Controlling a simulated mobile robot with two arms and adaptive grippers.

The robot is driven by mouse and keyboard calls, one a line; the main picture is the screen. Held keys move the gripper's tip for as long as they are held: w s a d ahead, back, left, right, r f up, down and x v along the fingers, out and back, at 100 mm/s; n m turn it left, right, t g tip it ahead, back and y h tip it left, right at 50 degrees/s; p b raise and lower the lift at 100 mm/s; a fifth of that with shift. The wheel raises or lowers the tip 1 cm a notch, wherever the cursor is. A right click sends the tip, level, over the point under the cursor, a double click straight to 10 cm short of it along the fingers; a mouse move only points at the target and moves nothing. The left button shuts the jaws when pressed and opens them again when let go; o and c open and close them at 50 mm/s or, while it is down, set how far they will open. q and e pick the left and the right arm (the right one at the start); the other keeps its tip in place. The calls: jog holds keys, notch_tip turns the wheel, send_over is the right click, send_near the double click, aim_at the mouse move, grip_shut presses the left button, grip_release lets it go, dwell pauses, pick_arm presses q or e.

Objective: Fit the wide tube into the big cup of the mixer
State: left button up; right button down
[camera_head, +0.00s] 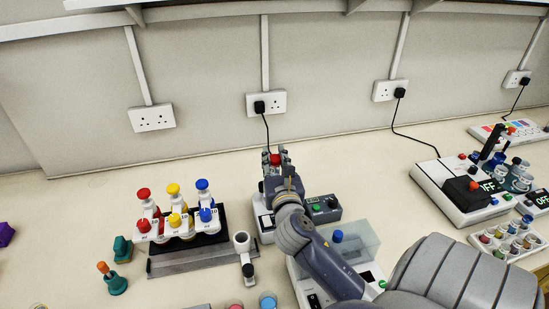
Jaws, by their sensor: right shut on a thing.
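My right gripper (275,165) reaches away from me toward the wall. It is shut on a tube with a red cap (275,159); only the cap shows clearly between the fingers, so I cannot tell how wide the tube is. Just under and behind my right wrist stands a low grey and white device (325,209) with a green button and dark knobs, which looks like the mixer. My arm and gripper cover its left part, and I cannot make out its cups or whether the tube touches one. My left gripper is not in view.
A pipette stand (160,265) with red, yellow and blue pipettes is at left. A clear-lidded device (358,240) stands beside my forearm. A black-topped device (455,195) and a tube rack (507,240) are at right. The bench between stand and wall is clear.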

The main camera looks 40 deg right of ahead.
jog(key=shift+f, duration=0.4)
jog(key=c, duration=1.2)
grip_release()
jog(key=shift+c, duration=0.2)
jog(key=v, duration=1.2)
